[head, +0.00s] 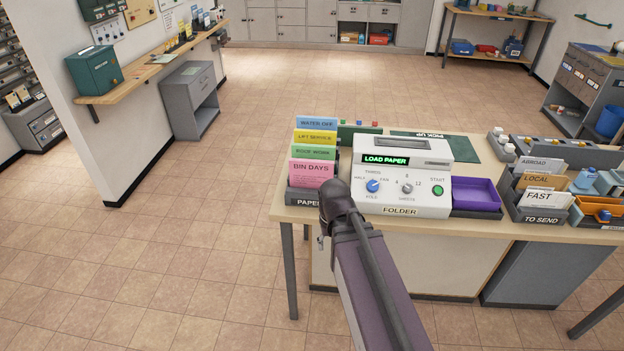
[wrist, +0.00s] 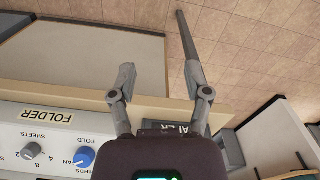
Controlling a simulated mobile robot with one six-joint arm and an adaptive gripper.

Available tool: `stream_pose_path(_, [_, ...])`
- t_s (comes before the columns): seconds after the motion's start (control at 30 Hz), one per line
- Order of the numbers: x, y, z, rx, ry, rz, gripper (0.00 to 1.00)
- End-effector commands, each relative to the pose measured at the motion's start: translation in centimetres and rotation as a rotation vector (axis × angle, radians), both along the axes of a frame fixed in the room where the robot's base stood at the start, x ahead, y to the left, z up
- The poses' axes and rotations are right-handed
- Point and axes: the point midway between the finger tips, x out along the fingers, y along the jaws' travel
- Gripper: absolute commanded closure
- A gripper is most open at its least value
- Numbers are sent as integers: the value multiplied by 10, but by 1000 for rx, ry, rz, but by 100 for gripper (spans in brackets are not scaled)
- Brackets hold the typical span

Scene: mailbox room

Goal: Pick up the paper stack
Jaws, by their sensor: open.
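A dark rack (head: 303,198) labelled PAPER stands at the left end of the table. It holds upright paper stacks in a row: pink BIN DAYS (head: 312,172) in front, then green ROAD WORK (head: 312,153), yellow LIFT SERVICE (head: 314,138) and blue WATER OFF (head: 316,122) at the back. My gripper (wrist: 160,78) is open in the wrist view, with nothing between its fingers. It is close to the rack's front by the table edge. The rack's label (wrist: 166,128) shows partly between the finger bases. My arm hides part of the rack in the head view.
The white folder machine (head: 402,180), its display reading LOAD PAPER, stands just right of the rack. A purple tray (head: 475,192) and a TO SEND rack (head: 541,216) are farther right on the table (head: 480,228). Floor left of the table is clear.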

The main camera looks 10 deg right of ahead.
Motion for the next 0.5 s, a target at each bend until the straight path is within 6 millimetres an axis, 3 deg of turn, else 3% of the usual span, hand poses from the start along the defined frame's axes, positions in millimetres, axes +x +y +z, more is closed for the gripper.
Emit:
stream_pose_path(0.17, [34,0,26,0,0,-170,37])
stream_pose_path(0.5, [115,-1,82,0,-1,-671,37])
